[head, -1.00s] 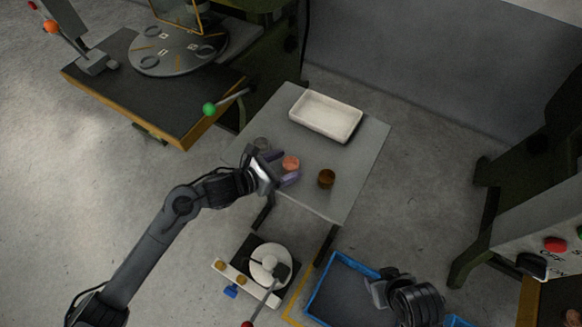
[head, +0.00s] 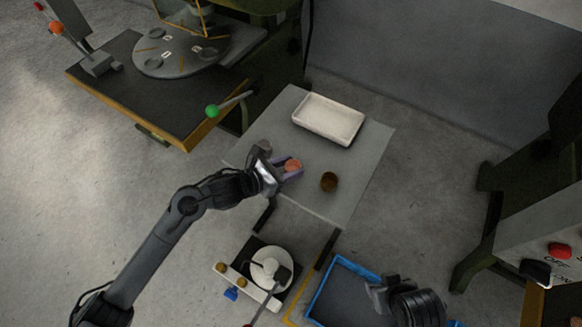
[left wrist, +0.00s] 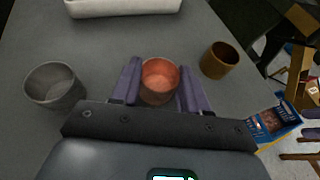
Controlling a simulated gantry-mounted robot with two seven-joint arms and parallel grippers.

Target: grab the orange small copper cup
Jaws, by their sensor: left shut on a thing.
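The orange small copper cup (head: 292,166) stands on the grey table, and it also shows in the left wrist view (left wrist: 159,80) with its open top up. My left gripper (head: 288,170) is shut on this cup, with one purple finger on each side of it. In the left wrist view the fingers (left wrist: 160,86) flank the cup, and its lower part is partly hidden by the gripper body. My right gripper (head: 378,290) is at the lower right of the head view, far from the cup; its fingertips are not clear.
A darker brown cup (head: 329,181) stands to the right of the copper cup. A grey cup (left wrist: 54,84) stands to the left in the left wrist view. A white tray (head: 328,119) lies at the back of the table (head: 365,160). A blue crate (head: 318,298) is below the table.

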